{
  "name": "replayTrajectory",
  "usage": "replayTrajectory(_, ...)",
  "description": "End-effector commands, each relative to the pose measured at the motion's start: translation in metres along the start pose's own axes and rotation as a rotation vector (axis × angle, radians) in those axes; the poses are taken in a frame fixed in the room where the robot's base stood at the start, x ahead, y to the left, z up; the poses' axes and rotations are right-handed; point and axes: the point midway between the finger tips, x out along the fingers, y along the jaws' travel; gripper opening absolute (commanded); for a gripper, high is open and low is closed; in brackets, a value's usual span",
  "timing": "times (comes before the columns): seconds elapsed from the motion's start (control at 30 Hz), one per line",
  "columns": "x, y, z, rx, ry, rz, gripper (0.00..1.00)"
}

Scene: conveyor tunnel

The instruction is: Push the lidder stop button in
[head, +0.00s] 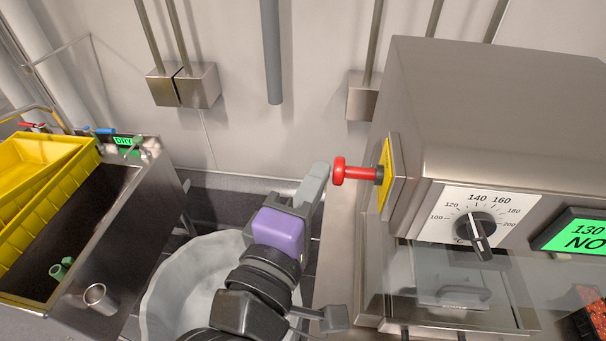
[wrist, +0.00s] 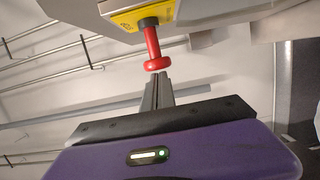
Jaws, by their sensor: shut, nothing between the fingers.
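The red stop button (head: 352,171) stands out to the left from a yellow plate (head: 386,176) on the side of the steel lidder (head: 500,110). In the wrist view the red button (wrist: 153,45) has a round head and a long stem that shows, below a yellow plate (wrist: 140,15). My gripper (head: 320,172) is shut and empty. Its fingertips are just left of the button head in the head view. In the wrist view my gripper (wrist: 161,76) points at the button head, very close; I cannot tell whether they touch.
The lidder front has a temperature dial (head: 475,229) and a green display (head: 575,235). A grey bin (head: 165,285) stands below my arm. A steel sink (head: 110,215) with yellow trays (head: 40,165) is at left. Free space lies left of the button.

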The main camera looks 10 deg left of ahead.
Motion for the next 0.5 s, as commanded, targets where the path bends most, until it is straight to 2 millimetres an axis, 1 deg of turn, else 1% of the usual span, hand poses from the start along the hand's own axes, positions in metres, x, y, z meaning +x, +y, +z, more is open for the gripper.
replayTrajectory(0.27, 0.000, 0.000, 0.001, 0.000, 0.000, 0.000, 0.00)
replayTrajectory(0.37, 0.002, 0.001, 0.006, -0.002, -0.002, -0.001, 0.00)
replayTrajectory(0.5, 0.005, 0.001, 0.019, -0.002, -0.002, -0.001, 0.00)
